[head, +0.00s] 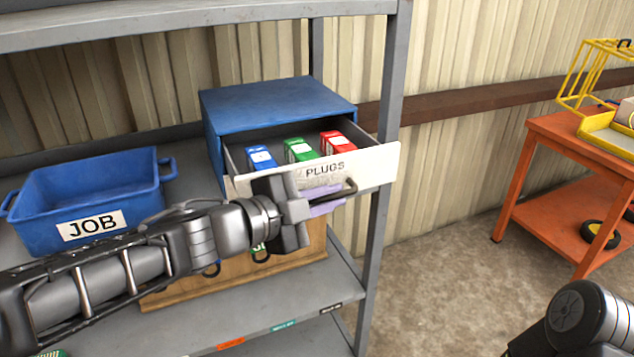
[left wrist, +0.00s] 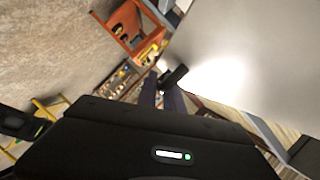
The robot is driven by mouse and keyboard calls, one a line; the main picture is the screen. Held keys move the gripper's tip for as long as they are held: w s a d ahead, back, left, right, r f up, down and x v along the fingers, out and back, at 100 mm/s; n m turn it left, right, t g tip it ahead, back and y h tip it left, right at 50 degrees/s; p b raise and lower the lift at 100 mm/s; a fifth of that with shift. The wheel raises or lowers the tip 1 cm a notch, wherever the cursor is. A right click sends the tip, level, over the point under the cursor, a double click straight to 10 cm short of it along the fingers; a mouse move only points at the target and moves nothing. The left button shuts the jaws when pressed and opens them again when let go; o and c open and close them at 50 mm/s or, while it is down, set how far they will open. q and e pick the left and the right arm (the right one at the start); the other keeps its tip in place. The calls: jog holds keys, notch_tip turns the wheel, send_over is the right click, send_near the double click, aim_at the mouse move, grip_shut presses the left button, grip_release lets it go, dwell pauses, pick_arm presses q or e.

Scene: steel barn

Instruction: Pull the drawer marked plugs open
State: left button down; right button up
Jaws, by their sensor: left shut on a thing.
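The drawer marked PLUGS (head: 375,165) has a pale front and stands pulled out of a blue cabinet (head: 275,100) on the shelf. Its inside shows, with a blue box (head: 261,157), a green box (head: 299,150) and a red box (head: 337,143) in it. My left gripper (head: 330,202) is shut on the dark drawer handle (head: 349,188) at the right of the front. The handle also shows between the fingers in the left wrist view (left wrist: 174,77). My right gripper is out of view; part of my right arm shows at the bottom right.
A blue bin marked JOB (head: 90,200) stands left of the cabinet. A wooden unit (head: 190,290) sits below the cabinet. A grey shelf post (head: 385,130) rises close to the drawer's right end. An orange cart (head: 580,140) stands at the right, with open floor before it.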

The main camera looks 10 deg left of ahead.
pick_arm(q)
jog(key=shift+s+d, duration=0.35)
jog(key=shift+s, duration=0.25)
jog(key=c, duration=1.8)
grip_release()
jog(key=shift+o, duration=0.2)
jog(key=shift+a, duration=0.1)
jog(key=p+v, duration=0.3)
jog(key=v, duration=0.4)
jog(key=shift+s+a, duration=0.15)
jog(key=shift+s, duration=0.15)
